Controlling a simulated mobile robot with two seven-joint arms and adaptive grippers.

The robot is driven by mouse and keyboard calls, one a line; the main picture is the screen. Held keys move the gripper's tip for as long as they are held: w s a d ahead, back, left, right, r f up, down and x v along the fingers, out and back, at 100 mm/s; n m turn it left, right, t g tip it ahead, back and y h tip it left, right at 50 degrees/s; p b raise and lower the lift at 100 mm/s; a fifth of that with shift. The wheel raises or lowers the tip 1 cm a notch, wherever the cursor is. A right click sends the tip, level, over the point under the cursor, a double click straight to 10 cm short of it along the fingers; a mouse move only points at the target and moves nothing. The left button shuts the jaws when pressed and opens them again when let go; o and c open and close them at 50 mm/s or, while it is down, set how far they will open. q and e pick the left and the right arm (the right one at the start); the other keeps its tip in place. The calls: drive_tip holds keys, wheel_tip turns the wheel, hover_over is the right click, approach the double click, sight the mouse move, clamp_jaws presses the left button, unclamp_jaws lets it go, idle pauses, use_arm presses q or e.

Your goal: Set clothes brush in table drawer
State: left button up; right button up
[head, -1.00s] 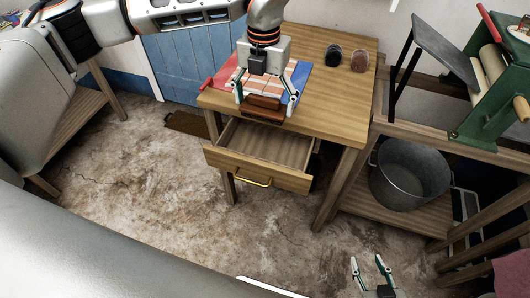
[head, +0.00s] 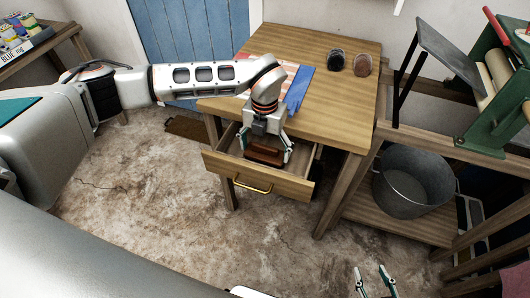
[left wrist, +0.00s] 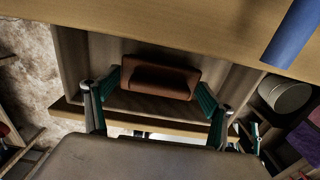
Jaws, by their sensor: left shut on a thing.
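The clothes brush (head: 264,155) is a reddish-brown block in the head view, also seen between the fingers in the left wrist view (left wrist: 160,80). My left gripper (head: 265,152) is shut on it, pointing down within the opening of the drawer. The table drawer (head: 256,181) is pulled open under the wooden table (head: 330,100), with a brass handle on its front. Whether the brush touches the drawer floor I cannot tell. My right gripper (head: 375,282) is at the bottom edge of the head view, fingers apart and empty.
A metal bucket (head: 412,185) sits on a low shelf at right, below a green roller machine (head: 490,100).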

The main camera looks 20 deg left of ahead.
use_arm(q)
drive_tip(key=shift+f, duration=0.9)
drive_tip(key=o, duration=1)
drive_tip(key=shift+f, duration=0.1)
